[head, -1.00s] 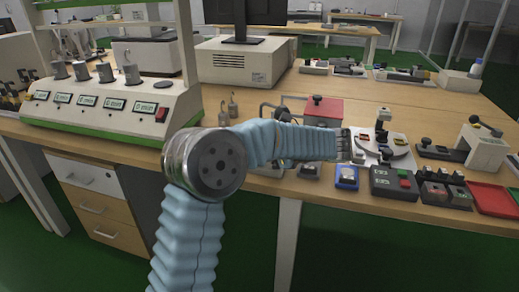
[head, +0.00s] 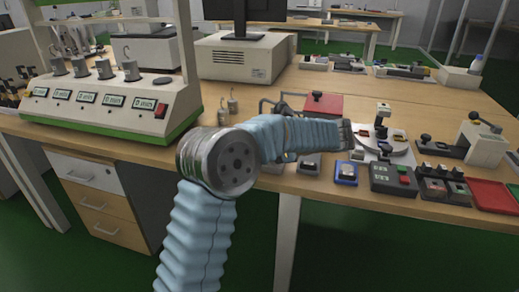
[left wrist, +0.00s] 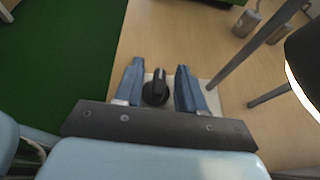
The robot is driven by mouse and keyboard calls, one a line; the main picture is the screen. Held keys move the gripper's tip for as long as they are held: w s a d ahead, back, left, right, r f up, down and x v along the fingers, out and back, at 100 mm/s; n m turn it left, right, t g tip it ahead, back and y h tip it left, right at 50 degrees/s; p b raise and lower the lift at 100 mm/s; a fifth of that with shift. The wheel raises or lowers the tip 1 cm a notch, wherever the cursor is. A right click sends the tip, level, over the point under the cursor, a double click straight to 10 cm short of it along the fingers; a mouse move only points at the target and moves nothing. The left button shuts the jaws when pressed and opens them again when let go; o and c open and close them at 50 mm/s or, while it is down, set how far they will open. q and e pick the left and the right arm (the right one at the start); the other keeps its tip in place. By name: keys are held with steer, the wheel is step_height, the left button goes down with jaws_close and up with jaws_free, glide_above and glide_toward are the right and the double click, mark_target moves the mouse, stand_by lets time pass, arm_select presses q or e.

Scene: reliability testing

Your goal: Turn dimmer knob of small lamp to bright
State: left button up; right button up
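The black dimmer knob (left wrist: 156,89) sits on a pale base plate (left wrist: 213,97) in the left wrist view. My left gripper (left wrist: 160,68) is open, with one blue finger on each side of the knob. I cannot tell whether either finger touches it. A dark lamp shade (left wrist: 307,60) with a bright rim shows at the right edge, with thin grey rods (left wrist: 255,58) beside it. In the head view my left arm covers most of the lamp, and only dark thin rods (head: 268,103) show above the arm. My right gripper is not in view.
Two metal weights (head: 232,103) stand behind my arm. A white console (head: 110,105) is at left. A red box (head: 322,103), a blue-framed switch (head: 346,172), button boxes (head: 393,180) and a red tray (head: 494,196) lie to the right. The table's front edge is close to my arm.

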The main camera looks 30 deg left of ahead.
arm_select(q)
steer(key=v, duration=1.3)
steer(key=shift+d+r, duration=0.15)
steer(key=shift+d, duration=0.2)
